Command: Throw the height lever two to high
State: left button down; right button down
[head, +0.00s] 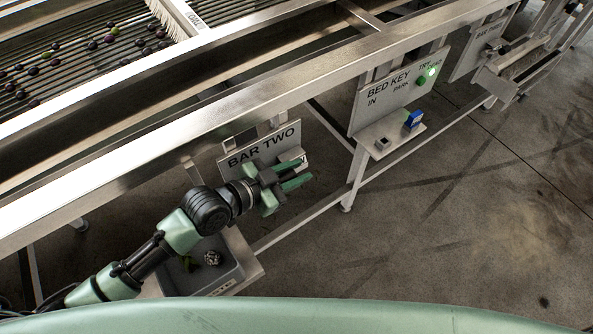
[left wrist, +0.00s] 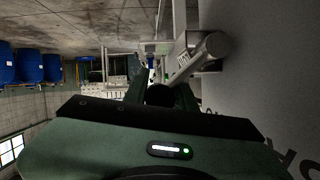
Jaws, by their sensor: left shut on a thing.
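The plate lettered BAR TWO (head: 258,146) hangs under the sizer's frame. My left gripper (head: 303,171) is in front of its right end, with its green fingers pointing right. In the left wrist view the fingers are shut on a dark round knob (left wrist: 159,95). A thick grey rod (left wrist: 196,57) runs from near the knob up and right to the plate side; I take this as height lever two. In the head view the lever is mostly hidden behind the gripper, and its setting cannot be read. My right gripper is in neither view.
A BED KEY plate (head: 388,92) with a lit green lamp (head: 431,71) and a small shelf (head: 381,141) holding a blue item (head: 413,119) is to the right. A grey tray (head: 226,285) lies below my left arm. Open floor is at the right.

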pick_arm(q)
jog(key=shift+s+d+f, duration=0.1)
jog(key=shift+s+f, duration=0.15)
jog(key=shift+f, duration=0.1)
dwell(0.3)
jog(key=shift+s+d+f+m+t+y, duration=0.15)
jog(key=shift+f+m+t, duration=0.3)
jog(key=shift+f+m, duration=0.25)
jog(key=shift+s+d+f+m+t+y, duration=0.1)
jog(key=shift+s+f+m+t+y, duration=0.1)
jog(key=shift+f+m+t, duration=0.5)
jog(key=shift+s+d+f+m+t+y, duration=0.15)
jog(key=shift+f+m, duration=0.35)
jog(key=shift+m, duration=0.4)
jog(key=shift+a, duration=0.1)
jog(key=c, duration=1.2)
grip_release()
notch_tip(320, 180, up, 20)
jog(key=p, duration=0.1)
jog(key=shift+r+p, duration=0.15)
jog(key=shift+p, duration=0.25)
